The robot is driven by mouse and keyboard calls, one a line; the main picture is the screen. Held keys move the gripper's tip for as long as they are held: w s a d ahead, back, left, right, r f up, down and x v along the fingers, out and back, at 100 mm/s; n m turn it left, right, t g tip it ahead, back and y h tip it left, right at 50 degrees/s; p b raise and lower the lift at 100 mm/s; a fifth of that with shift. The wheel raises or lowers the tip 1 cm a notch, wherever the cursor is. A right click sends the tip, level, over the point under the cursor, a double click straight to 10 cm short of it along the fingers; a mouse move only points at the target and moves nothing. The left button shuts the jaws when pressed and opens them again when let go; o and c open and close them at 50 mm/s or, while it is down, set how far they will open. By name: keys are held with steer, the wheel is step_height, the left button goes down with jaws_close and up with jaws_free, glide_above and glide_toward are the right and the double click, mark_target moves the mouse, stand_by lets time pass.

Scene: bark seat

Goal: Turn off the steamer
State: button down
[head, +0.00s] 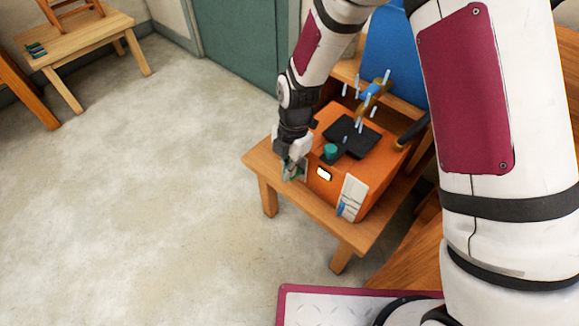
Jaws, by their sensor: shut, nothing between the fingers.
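The steamer appears to be the orange box-shaped machine (375,178) on a small wooden table (257,168). It has a dark plate (352,137) and a teal cylinder (330,152) on top. A small lit, pale-yellow panel (324,174) glows on its front face, beside a white panel (352,198). Pale blue streaks (366,100) stand above the machine. My gripper (291,176) points down at the front left corner of the machine, close to its front face. It is shut and empty. I cannot tell whether its fingers touch the machine.
A blue panel (395,58) stands behind the machine. Another wooden table (95,38) with a chair on it is at the far upper left. A teal door (237,40) is in the back wall. The concrete floor (140,200) at left is clear.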

steer(key=shift+s+a+f+t+h+b, duration=0.15)
steer(key=shift+f+t+h+b, duration=0.2)
steer(key=shift+t, duration=0.2)
steer(key=shift+s+a+f+t+h+b, duration=0.15)
steer(key=shift+f+t+h+b, duration=0.15)
steer(key=shift+t+h, duration=0.2)
steer(key=shift+d, duration=0.15)
steer(key=shift+w+d+r+p, duration=0.35)
steer(key=shift+w+p, duration=0.1)
steer(key=shift+w, duration=0.05)
steer(key=shift+r, duration=0.1)
steer(key=s+a+r+p, duration=0.2)
steer(key=r+p, duration=0.1)
steer(key=r, duration=0.3)
steer(key=s+a+r+p, duration=0.2)
steer(key=s+r, duration=0.1)
steer(key=r, duration=0.3)
steer(key=shift+p, duration=0.4)
steer(key=shift+r, duration=0.15)
